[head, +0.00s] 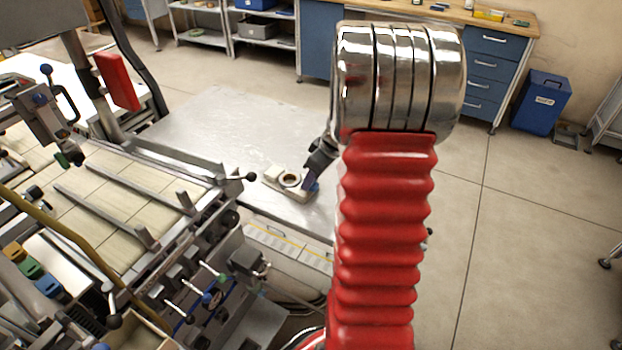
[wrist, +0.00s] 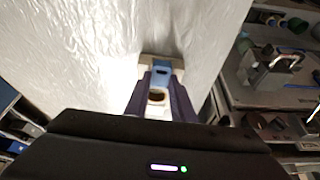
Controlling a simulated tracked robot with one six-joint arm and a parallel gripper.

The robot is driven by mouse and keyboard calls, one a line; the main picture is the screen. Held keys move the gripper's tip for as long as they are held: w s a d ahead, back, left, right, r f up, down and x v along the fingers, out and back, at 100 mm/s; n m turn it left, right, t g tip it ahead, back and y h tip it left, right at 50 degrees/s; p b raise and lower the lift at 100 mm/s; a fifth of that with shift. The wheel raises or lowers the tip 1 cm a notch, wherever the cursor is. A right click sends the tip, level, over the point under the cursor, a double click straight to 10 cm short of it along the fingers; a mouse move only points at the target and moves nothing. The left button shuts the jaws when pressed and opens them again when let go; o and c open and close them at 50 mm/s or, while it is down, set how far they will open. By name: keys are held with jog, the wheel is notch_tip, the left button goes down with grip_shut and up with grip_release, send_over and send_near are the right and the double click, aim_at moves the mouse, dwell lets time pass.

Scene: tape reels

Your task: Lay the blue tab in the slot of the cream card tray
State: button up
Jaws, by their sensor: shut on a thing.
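The cream card tray (head: 301,196) lies on the pale, glossy table top, with a round ring-like opening at its middle. My gripper (head: 313,184) is low at the tray's right end, with its purple fingers pointing down. In the wrist view, my gripper (wrist: 160,88) is shut on the blue tab (wrist: 162,76), which shows between the fingertips. The cream tray (wrist: 146,68) shows just beyond and around the tab. The tab is over or in the tray; I cannot tell whether it is seated in the slot. The fingers hide part of the tray.
The pale table (head: 225,115) is clear behind and left of the tray. A machine with rails and levers (head: 130,210) stands close on the left. Its side also shows at right in the wrist view. A blue bin (head: 541,102) stands far right on open floor.

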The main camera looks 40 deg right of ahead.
jog(key=shift+f, duration=0.65)
jog(key=o, duration=1)
jog(key=shift+s, duration=0.1)
jog(key=shift+r, duration=0.3)
jog(key=v, duration=1.2)
jog(key=shift+r, duration=0.3)
